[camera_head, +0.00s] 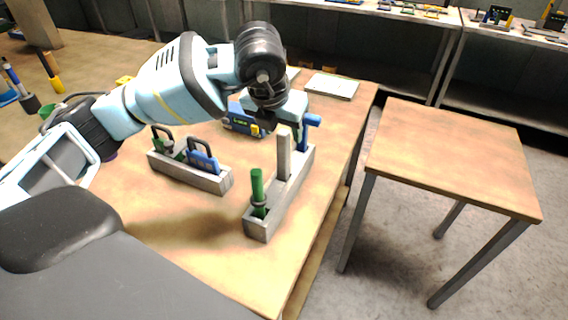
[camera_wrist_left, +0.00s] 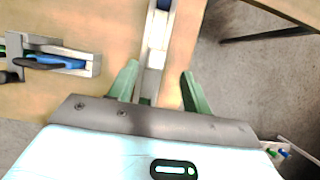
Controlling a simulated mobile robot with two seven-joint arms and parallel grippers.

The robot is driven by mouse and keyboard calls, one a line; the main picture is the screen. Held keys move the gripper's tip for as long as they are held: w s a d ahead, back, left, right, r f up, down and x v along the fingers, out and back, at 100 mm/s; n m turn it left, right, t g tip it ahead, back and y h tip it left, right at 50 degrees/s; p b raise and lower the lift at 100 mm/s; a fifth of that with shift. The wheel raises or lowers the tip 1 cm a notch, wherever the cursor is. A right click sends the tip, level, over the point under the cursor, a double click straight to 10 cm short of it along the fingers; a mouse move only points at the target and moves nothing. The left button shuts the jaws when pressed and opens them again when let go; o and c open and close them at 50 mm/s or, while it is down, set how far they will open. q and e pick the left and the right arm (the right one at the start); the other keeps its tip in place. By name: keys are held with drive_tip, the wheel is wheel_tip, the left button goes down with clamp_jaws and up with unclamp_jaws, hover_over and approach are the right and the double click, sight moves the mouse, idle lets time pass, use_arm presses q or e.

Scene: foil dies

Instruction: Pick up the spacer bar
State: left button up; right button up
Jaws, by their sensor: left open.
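A pale upright bar (camera_head: 284,152), which looks like the spacer bar, stands in the middle of a long grey holder (camera_head: 291,196) near the table's right edge. My left gripper (camera_head: 270,125) is just above and behind it in the head view, partly hidden by its own wrist. In the left wrist view, the open gripper (camera_wrist_left: 160,74) has its green fingers on either side of a pale strip (camera_wrist_left: 152,60), with gaps to both sides. I cannot tell whether this strip is the bar's top or the holder. My right gripper is not in view.
The holder also carries a green handle (camera_head: 257,187) in front and a blue handle (camera_head: 311,126) behind. Another grey holder (camera_head: 190,174) with looped handles stands to the left. A blue device (camera_head: 241,122) lies behind. A bare side table (camera_head: 455,160) stands at right.

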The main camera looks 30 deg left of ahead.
sight(283, 145)
use_arm(q)
drive_tip(key=shift+w+f, duration=0.1)
drive_tip(key=shift+f, duration=0.45)
drive_tip(key=shift+w+f, duration=0.35)
drive_tip(key=f, duration=0.3)
drive_tip(key=w+a+f, duration=0.1)
drive_tip(key=shift+f, duration=0.15)
drive_tip(key=shift+w+f, duration=0.25)
drive_tip(key=shift+f, duration=0.1)
clamp_jaws()
drive_tip(key=shift+r, duration=0.1)
